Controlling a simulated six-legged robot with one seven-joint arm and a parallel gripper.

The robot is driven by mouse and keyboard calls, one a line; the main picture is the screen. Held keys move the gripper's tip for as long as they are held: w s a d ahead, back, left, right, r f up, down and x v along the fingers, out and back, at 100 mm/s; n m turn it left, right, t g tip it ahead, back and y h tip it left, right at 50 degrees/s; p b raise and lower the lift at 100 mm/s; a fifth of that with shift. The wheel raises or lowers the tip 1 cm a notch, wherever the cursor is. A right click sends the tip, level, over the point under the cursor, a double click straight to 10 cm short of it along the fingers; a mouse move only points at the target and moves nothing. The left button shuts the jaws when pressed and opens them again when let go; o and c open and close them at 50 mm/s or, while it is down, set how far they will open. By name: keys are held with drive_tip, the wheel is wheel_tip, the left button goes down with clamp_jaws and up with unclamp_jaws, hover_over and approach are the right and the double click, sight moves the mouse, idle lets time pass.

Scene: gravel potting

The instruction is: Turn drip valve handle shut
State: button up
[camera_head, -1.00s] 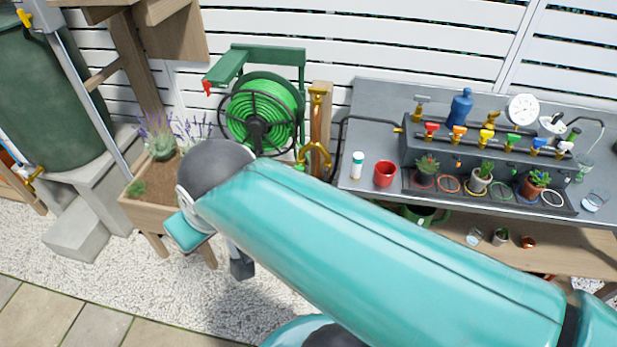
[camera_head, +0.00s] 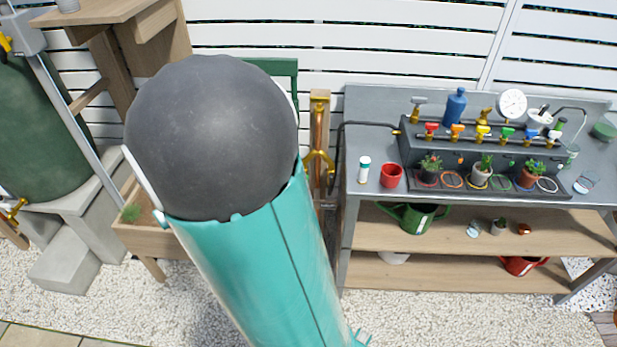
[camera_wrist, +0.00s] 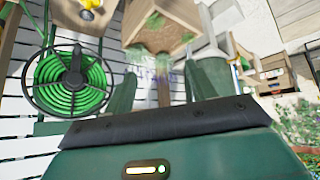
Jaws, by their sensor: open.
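A row of small valves with coloured handles stands on the grey bench manifold in the head view: a red handle (camera_head: 431,126), an orange handle (camera_head: 457,129), a yellow handle (camera_head: 482,131), a green handle (camera_head: 506,132), and blue and yellow ones to the right. I cannot tell which one is meant, nor how far each is turned. My gripper (camera_wrist: 166,82) is open and empty in the wrist view, its two green fingers apart. It points toward the hose reel and planter side, and no bench valve shows there. My arm hides the gripper in the head view.
Potted plants stand on a tray (camera_head: 432,185) below the valves. A red cup (camera_head: 391,176) and a white bottle (camera_head: 364,170) are at the bench's left. The hose reel (camera_wrist: 72,82) and wooden planter (camera_wrist: 185,18) show in the wrist view. Gravel (camera_head: 430,310) lies open before the bench.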

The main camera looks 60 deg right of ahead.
drive_tip(key=d+f+h, duration=0.3)
drive_tip(key=d+f, duration=0.3)
drive_tip(key=f, duration=0.1)
drive_tip(key=n+g+h, duration=0.4)
drive_tip(key=g+h, duration=0.2)
drive_tip(key=h, duration=0.6)
approach(330, 181)
drive_tip(key=d, duration=0.8)
drive_tip(key=shift+w+d+f, duration=0.25)
drive_tip(key=shift+w, duration=0.15)
drive_tip(key=c, duration=1)
